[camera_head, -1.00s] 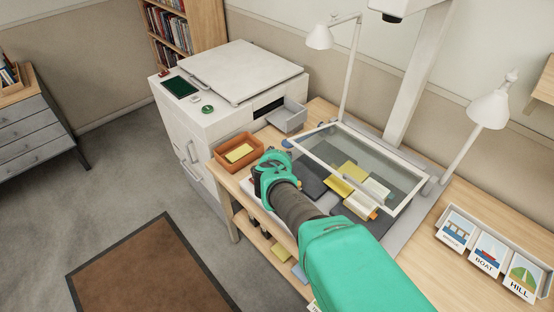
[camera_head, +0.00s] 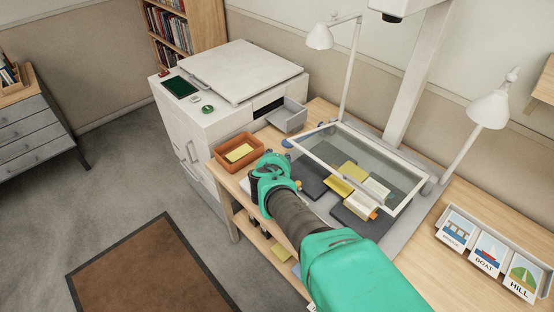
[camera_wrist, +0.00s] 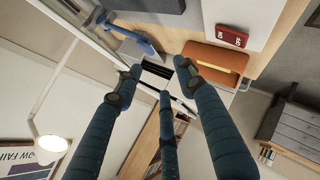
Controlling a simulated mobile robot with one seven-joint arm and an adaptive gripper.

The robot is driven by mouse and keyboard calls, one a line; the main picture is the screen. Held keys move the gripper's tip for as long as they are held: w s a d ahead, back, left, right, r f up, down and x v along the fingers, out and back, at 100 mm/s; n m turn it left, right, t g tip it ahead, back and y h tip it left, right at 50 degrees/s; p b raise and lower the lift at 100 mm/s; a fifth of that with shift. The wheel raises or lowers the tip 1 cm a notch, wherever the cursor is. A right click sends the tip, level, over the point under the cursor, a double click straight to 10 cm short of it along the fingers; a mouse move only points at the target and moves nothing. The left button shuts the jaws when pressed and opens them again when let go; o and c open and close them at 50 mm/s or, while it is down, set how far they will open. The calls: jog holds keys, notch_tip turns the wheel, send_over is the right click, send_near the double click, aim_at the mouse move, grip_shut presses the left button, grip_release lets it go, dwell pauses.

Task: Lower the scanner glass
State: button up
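The scanner glass (camera_head: 358,160) is a clear pane in a white frame, raised and tilted above the scanner bed. Beneath it, a yellow book (camera_head: 352,174) and a pale open booklet (camera_head: 376,190) lie on dark grey cradle plates (camera_head: 312,185). My gripper (camera_head: 262,160) is beside the near left corner of the frame, apart from it as far as I can see. In the wrist view my gripper (camera_wrist: 162,80) has its three fingers spread with nothing held between them. A white frame edge (camera_wrist: 82,40) and a blue lever (camera_wrist: 128,36) show at upper left there.
An orange-brown tray (camera_head: 238,152) with a yellow card stands left of my gripper. A white machine (camera_head: 240,75) with a grey output tray (camera_head: 288,117) is behind it. Lamps (camera_head: 490,108) flank the scanner. Picture cards (camera_head: 490,250) stand at right. Floor at left is mostly free.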

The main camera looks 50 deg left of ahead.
jog(key=shift+s+r, duration=0.1)
jog(key=shift+r, duration=0.05)
jog(key=v, duration=1.1)
jog(key=shift+s+d, duration=0.25)
jog(key=shift+r, duration=0.15)
jog(key=shift+c, duration=0.3)
jog(key=shift+r, duration=0.1)
jog(key=c, duration=0.8)
jog(key=shift+w+a+r+m, duration=0.2)
jog(key=shift+w+r+m, duration=0.2)
grip_shut()
jog(key=w+a+r+m+g+h+p, duration=0.1)
jog(key=w+a+r+m+h+p, duration=0.3)
jog(key=w+m, duration=0.4)
jog(key=w+a+r+m+g+h+p, duration=0.1)
jog(key=w+a+r+m+h+p, duration=0.15)
jog(key=w+a+m+p, duration=0.35)
jog(key=w+a+f+m+g+h+p, duration=0.1)
jog(key=w+a+f+m+g+p, duration=0.2)
jog(key=m, duration=0.6)
jog(key=shift+w+a+f+g+p, duration=0.4)
jog(key=shift+w+a+f+p, duration=0.4)
jog(key=shift+w+a+p, duration=0.55)
